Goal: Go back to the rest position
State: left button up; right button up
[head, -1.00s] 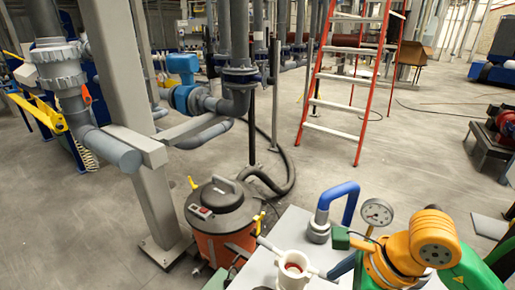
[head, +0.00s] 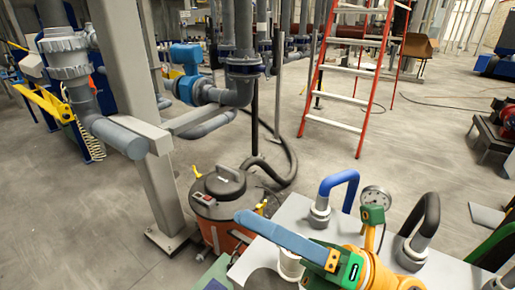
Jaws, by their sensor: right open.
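My right gripper (head: 250,222) is at the lower middle of the head view, above the pale grey top (head: 275,225) with pipe fittings. Its orange wrist comes up from the bottom edge. A long blue finger reaches up and left from a yellow and green base. The other finger is hidden or lined up behind it. Nothing shows held, and the gripper is open. It partly covers a white round fitting (head: 290,266). I cannot tell from this view whether it touches that fitting. My left gripper is not in view.
A blue bent pipe (head: 338,182), a black bent pipe (head: 430,215) and a gauge (head: 376,197) stand up near my right gripper. An orange and grey vacuum (head: 220,195) stands left beside a grey post (head: 155,190). A red ladder (head: 318,75) stands behind. Floor between is mostly clear.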

jog(key=w+d+f+m+t+h, duration=0.2)
jog(key=w+d+m+t+h, duration=0.5)
jog(key=m, duration=0.6)
jog(key=w+d+f+m+t+h, duration=0.1)
jog(key=w+d+m+t+h, duration=0.3)
jog(key=m+t+h, duration=0.65)
jog(key=s+d+f+m+g+h, duration=0.1)
jog(key=d+f+m+g+h, duration=0.25)
jog(key=f+m, duration=0.35)
jog(key=s+d+f+m+g+h, duration=0.15)
jog(key=d+f+m+g, duration=0.25)
jog(key=f, duration=0.5)
jog(key=s+a+f+m+g, duration=0.2)
jog(key=s+f+m+g, duration=0.2)
jog(key=s+f+g, duration=1.2)
jog(key=s+f+t, duration=0.2)
jog(key=s+f, duration=0.1)
jog(key=f, duration=1.4)
jog(key=s+d+f+g, duration=0.1)
jog(key=s+d+f, duration=0.1)
jog(key=s+f, duration=1)
jog(key=shift+s+d, duration=0.15)
jog(key=shift+s, duration=0.25)
